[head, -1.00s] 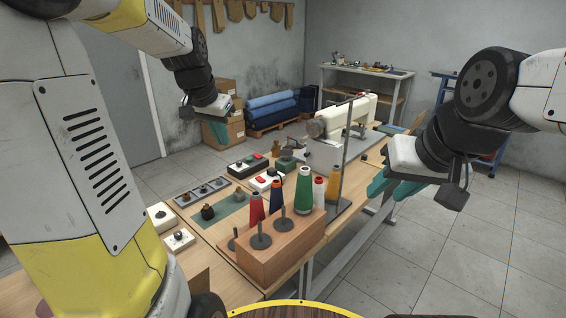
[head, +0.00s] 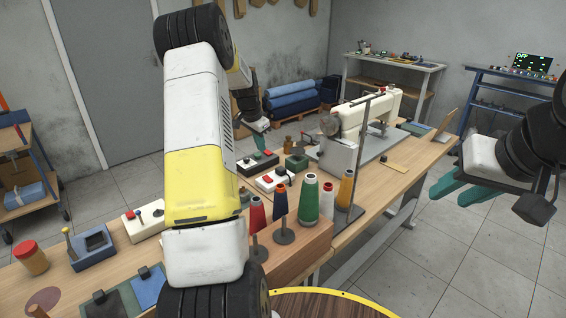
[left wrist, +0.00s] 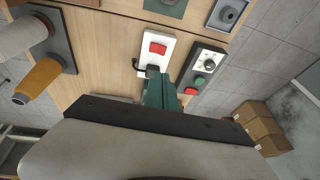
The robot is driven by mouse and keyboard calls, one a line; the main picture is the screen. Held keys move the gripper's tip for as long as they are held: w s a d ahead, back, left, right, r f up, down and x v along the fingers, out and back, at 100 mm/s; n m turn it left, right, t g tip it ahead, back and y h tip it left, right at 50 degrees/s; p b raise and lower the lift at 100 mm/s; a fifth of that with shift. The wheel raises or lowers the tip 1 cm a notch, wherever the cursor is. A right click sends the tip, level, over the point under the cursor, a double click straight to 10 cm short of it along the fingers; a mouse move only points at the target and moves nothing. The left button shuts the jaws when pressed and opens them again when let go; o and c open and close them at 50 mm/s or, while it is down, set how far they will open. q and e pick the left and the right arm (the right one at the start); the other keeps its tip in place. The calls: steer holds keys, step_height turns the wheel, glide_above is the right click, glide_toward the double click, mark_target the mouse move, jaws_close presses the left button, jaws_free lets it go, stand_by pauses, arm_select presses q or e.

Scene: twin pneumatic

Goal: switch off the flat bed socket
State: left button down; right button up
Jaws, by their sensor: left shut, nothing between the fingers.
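A white socket box (head: 272,181) with a red rocker switch lies on the bench in front of the sewing machine. In the left wrist view the same white box (left wrist: 144,48) shows its red rocker (left wrist: 157,48) and a black plug (left wrist: 152,71) below it. No label is readable. My left gripper (head: 262,125) is shut and empty. In the left wrist view its green fingertips (left wrist: 160,78) appear right by the plug and below the rocker; I cannot tell whether they touch. My right gripper (head: 452,188) is open and empty, off the bench at the right.
A black box (head: 258,162) with red and green buttons lies beside the socket; its buttons also show in the left wrist view (left wrist: 205,66). A thread-cone stand (head: 300,250) is in front, the sewing machine (head: 345,130) behind. My left arm hides part of the bench.

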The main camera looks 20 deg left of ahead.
arm_select(q)
glide_above(266, 177)
steer(key=f, duration=1.2)
steer(key=shift+s+a, duration=0.15)
steer(key=shift+s, duration=0.25)
steer(key=shift+w+a+f, duration=0.15)
steer(key=shift+a+f, duration=0.05)
steer(key=shift+f, duration=0.45)
steer(key=shift+w+a+f, duration=0.25)
steer(key=shift+a+f, duration=0.1)
steer(key=shift+f, duration=0.1)
steer(key=shift+s+d+r, duration=0.2)
steer(key=shift+s+d, duration=0.25)
steer(key=shift+d, duration=0.25)
